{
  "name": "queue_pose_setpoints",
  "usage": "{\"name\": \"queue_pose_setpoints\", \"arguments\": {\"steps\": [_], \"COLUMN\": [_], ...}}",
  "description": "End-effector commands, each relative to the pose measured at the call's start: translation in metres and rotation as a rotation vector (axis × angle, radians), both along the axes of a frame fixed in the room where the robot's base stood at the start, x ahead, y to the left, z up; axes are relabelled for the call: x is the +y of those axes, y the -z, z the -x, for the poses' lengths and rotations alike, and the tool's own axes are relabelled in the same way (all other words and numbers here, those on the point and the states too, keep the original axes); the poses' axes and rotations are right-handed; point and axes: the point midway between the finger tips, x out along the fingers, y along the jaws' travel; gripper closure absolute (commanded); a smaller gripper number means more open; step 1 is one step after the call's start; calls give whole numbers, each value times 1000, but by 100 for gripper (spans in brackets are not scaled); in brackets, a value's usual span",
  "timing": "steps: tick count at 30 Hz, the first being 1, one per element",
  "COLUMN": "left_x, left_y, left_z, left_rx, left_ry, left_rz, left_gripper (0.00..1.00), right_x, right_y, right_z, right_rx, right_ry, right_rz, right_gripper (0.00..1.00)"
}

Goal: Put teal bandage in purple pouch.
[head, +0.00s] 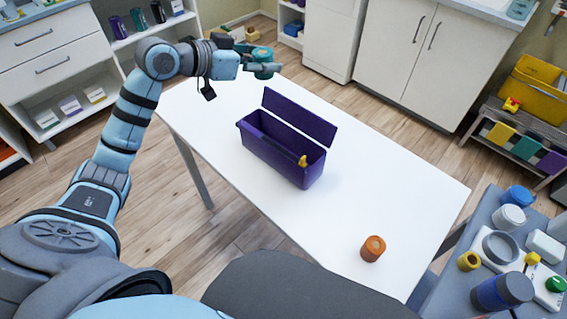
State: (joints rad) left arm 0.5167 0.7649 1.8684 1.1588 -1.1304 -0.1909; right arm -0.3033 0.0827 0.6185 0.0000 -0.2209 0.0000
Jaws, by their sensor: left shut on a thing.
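The purple pouch (272,155) is a long box standing on the white table, with its lid raised along the far side. A small yellow thing shows at the right end of its opening. My left gripper (264,70) is above the far left end of the table, beyond the pouch and apart from it. It is shut on the teal bandage (262,54), a small roll. Part of the roll is hidden by the fingers. My right gripper is not in the head view.
An orange roll (373,248) stands on the near right of the white table (400,190). A grey side trolley at the right holds several jars and a blue bottle (501,292). Cabinets and shelves stand behind. The tabletop around the pouch is clear.

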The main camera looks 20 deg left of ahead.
Motion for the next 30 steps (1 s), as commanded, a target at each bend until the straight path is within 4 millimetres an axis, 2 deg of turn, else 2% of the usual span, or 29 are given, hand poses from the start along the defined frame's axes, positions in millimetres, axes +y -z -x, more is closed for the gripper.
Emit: {"name": "queue_pose_setpoints", "arguments": {"steps": [2, 5, 12, 15, 20, 25, 30], "left_x": [1, 3, 2, 2, 2, 2, 2], "left_y": [2, 19, 110, 138, 161, 194, 196], "left_z": [-10, -13, -12, -12, -12, -12, -12], "left_rx": [-1, 4, 6, 2, 0, 0, -2], "left_ry": [-21, -31, -31, -30, -29, -30, -29], "left_rz": [2, -1, -1, 0, -3, -2, -3], "left_gripper": [92, 92, 92, 92, 92, 92, 92], "right_x": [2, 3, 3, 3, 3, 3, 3], "right_y": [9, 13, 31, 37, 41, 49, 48], "right_z": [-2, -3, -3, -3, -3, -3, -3], "right_rx": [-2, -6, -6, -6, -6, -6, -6], "right_ry": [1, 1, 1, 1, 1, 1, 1], "right_rz": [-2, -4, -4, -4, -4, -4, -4], "right_gripper": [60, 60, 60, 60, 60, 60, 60]}}
